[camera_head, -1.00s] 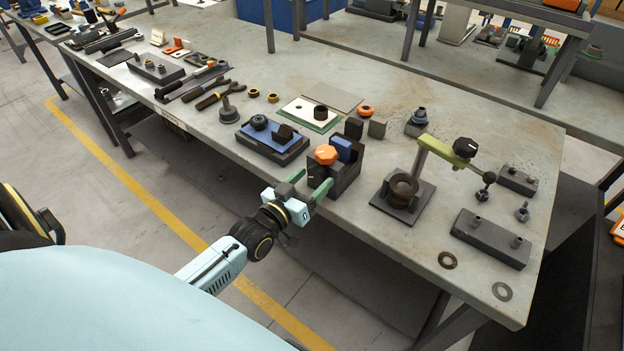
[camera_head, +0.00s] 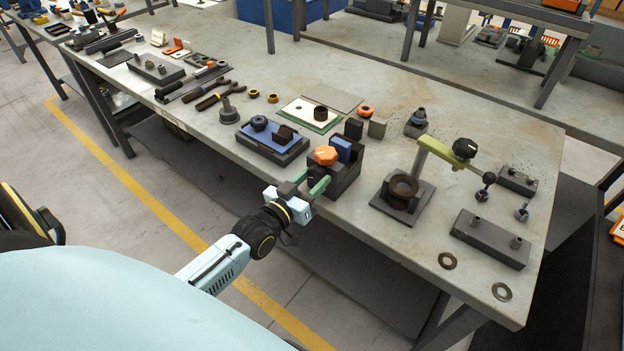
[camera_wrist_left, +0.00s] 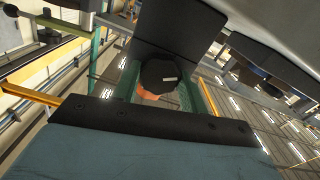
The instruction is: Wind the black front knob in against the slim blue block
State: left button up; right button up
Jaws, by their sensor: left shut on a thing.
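A dark fixture (camera_head: 348,178) stands at the table's front edge, with an orange knob (camera_head: 325,155) on top. The slim blue block (camera_head: 341,149) sits upright in it, behind the orange knob. My left gripper (camera_head: 309,182) is at the fixture's front side, its green fingers pointing at it. In the left wrist view, the black front knob (camera_wrist_left: 158,74) with a white mark lies between the green fingers, which are shut on it. In the head view the gripper hides this knob, so its gap to the blue block cannot be told. My right gripper is not in view.
A blue-topped plate fixture (camera_head: 270,143) lies left of the dark fixture. Small dark and grey blocks (camera_head: 377,128) stand behind it. A green-armed press (camera_head: 436,150) stands to the right. The floor in front of the table is clear.

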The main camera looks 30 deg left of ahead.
pick_arm(q)
jog(key=m+p, duration=0.1)
jog(key=m, duration=0.2)
jog(key=shift+p, duration=0.3)
jog(key=shift+m+p, duration=0.55)
jog(key=shift+m, duration=1.35)
jog(key=o, duration=1)
jog(key=shift+c, duration=0.2)
jog(key=s+a, duration=0.1)
jog(key=s, duration=1.2)
jog(key=shift+s, duration=0.2)
